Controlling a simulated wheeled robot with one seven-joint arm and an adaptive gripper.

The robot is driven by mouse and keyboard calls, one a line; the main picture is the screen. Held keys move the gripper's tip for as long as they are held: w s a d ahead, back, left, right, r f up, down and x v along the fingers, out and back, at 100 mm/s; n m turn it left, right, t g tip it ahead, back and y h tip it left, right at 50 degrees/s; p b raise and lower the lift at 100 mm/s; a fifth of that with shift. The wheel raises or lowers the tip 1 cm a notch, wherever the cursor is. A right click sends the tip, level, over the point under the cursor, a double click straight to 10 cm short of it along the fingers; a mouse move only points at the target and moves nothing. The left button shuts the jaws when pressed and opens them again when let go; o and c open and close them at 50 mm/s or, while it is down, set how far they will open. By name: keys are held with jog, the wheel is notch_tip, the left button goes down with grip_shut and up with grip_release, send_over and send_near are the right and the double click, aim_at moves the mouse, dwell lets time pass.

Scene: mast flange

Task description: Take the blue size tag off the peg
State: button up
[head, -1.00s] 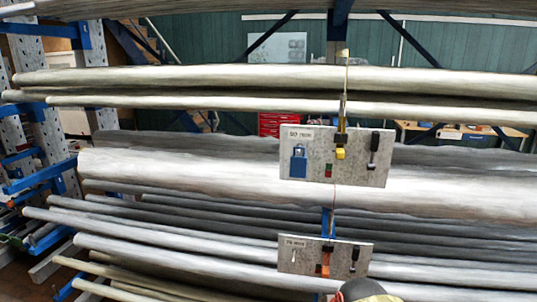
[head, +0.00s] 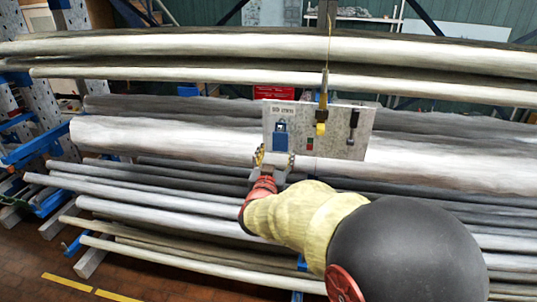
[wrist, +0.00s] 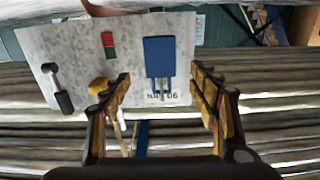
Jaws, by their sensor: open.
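The blue size tag (head: 280,140) hangs on the left part of a grey speckled panel (head: 340,143). It also shows in the wrist view (wrist: 160,57), where the picture is turned over. A small grey fitting, apparently the peg (wrist: 160,88), shows at its edge. My gripper (head: 274,160) is open and empty, just below the tag in the head view. In the wrist view its fingertips (wrist: 160,82) stand apart on either side of the tag. I cannot tell how much depth separates them from it.
The panel also carries a yellow knob (head: 320,129), a black lever (head: 353,127) and a small red and green mark (head: 310,144). Long grey pipes (head: 170,140) lie on the rack behind and below. A blue and grey rack upright (head: 60,110) stands at the left.

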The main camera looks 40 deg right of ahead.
aim_at(280, 136)
jog(key=shift+x, duration=4.55)
jog(key=c, duration=1.1)
jog(key=shift+c, duration=0.6)
jog(key=shift+r, duration=0.1)
jog(key=shift+r+p, duration=0.3)
jog(key=shift+r, duration=0.4)
jog(key=shift+a, duration=0.15)
jog(key=v, duration=0.8)
jog(key=shift+s+a, duration=0.2)
jog(key=shift+s, duration=0.1)
